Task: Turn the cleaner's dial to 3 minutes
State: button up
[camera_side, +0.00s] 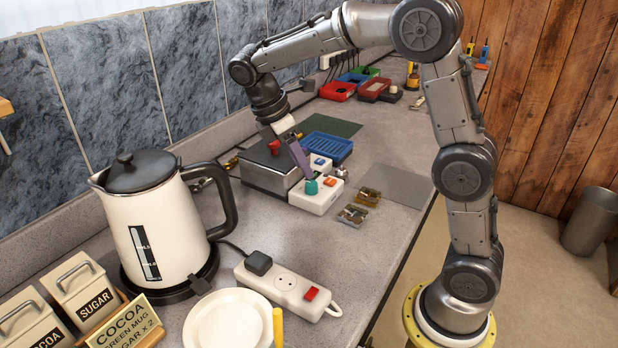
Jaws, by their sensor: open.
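The cleaner (268,178) is a grey metal box on the counter with a dark lid and a red knob (274,147) on top. A white control box (317,203) sits against its front right side, with a teal dial (311,187) and an orange switch (330,182). My gripper (307,172) reaches down over the cleaner, its purple-grey fingers ending just above the teal dial. The gripper is open. I cannot tell whether the fingers touch the dial or stand around it. The dial's markings are too small to read.
A white kettle (160,235) stands at the left, with a power strip (287,285) and a plate (228,320) in front. A blue tray (327,147) lies behind the cleaner. Small metal pieces (353,214) lie to its right, near a bare grey mat (403,184).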

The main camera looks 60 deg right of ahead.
aim_at(312, 182)
jog(key=shift+x, duration=2.55)
grip_shut()
